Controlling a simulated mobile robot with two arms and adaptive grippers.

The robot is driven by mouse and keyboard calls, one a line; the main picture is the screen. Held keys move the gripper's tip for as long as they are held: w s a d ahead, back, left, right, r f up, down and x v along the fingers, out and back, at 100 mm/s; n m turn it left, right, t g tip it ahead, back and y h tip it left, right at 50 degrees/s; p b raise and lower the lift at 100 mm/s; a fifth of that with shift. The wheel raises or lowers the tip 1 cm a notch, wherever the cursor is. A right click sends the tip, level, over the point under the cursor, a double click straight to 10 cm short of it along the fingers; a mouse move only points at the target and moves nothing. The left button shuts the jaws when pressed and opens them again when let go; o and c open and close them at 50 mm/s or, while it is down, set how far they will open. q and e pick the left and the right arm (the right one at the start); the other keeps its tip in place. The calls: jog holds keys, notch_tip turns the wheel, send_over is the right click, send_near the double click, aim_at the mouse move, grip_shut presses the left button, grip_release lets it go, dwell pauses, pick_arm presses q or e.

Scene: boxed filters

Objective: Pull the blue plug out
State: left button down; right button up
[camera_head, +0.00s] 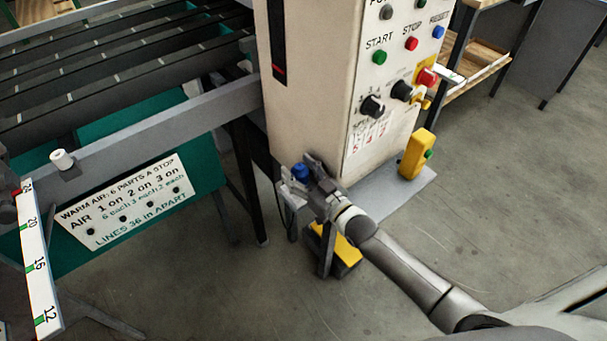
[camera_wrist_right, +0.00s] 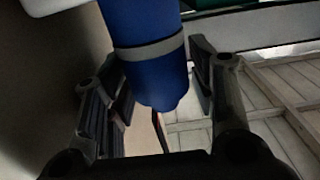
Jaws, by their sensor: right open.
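The blue plug (camera_head: 300,172) is at the lower left side of the cream control cabinet (camera_head: 312,100). In the right wrist view the plug (camera_wrist_right: 150,80) is a blue cylinder with a grey band, large and close, between the two fingers. My right gripper (camera_head: 312,172) is at the plug; its fingers (camera_wrist_right: 160,88) stand open on either side of it, with gaps visible. The plug's upper end is cut off by the wrist view's top edge, so its socket is hidden there. My left gripper is not in view.
A grey conveyor frame (camera_head: 170,125) with a sign (camera_head: 128,200) stands at left. The cabinet front has buttons and knobs (camera_head: 372,106). A yellow box (camera_head: 416,154) stands on a grey plate, and a yellow and black pedal (camera_head: 335,250) is below. Open floor lies at right.

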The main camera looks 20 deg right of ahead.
jog(key=c, duration=0.8)
jog(key=shift+r+p, duration=0.95)
jog(key=shift+r, duration=0.1)
jog(key=shift+c, duration=0.2)
jog(key=shift+r, duration=0.25)
jog(key=shift+r+p, duration=1.45)
jog(key=shift+p, duration=0.2)
jog(key=shift+r, duration=0.1)
notch_tip(320, 180, up, 9)
jog(key=p, duration=0.8)
